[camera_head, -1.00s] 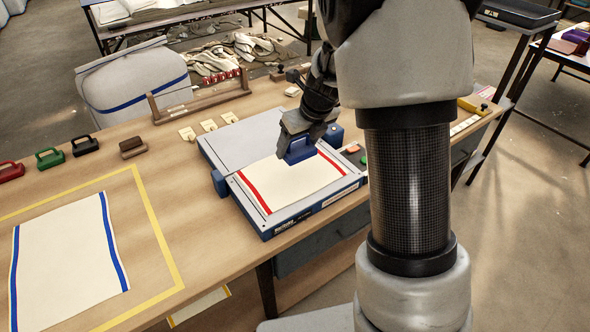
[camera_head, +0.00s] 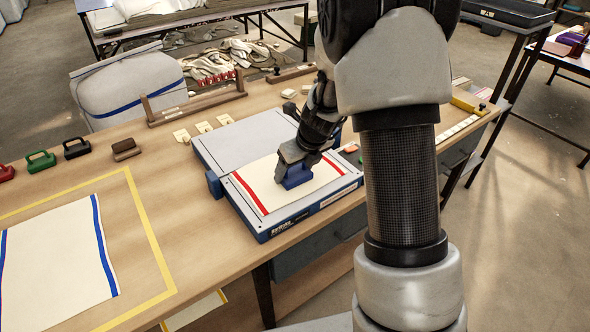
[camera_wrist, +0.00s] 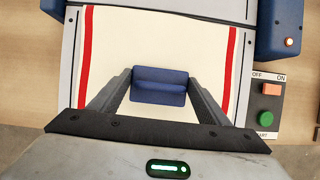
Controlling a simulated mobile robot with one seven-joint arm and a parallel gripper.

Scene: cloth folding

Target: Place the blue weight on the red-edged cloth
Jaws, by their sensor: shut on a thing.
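The red-edged cloth (camera_head: 262,187) lies flat on the grey and blue folding machine (camera_head: 238,139). In the wrist view the cloth (camera_wrist: 158,42) shows a red stripe down each side. My gripper (camera_head: 291,172) is over the cloth, pointing down and a little tilted in the head view. It is shut on the blue weight (camera_head: 296,177), which also sits between the two fingers in the wrist view (camera_wrist: 160,86). The weight is at or very close to the cloth, in its middle part. I cannot tell whether its base touches the cloth. My fingers hide its sides.
A blue-edged cloth (camera_head: 50,255) lies inside a yellow outline on the left of the table. Red, green, black and brown weights stand at the back left, among them a green one (camera_head: 40,161). A switch box (camera_wrist: 266,102) is right of the machine.

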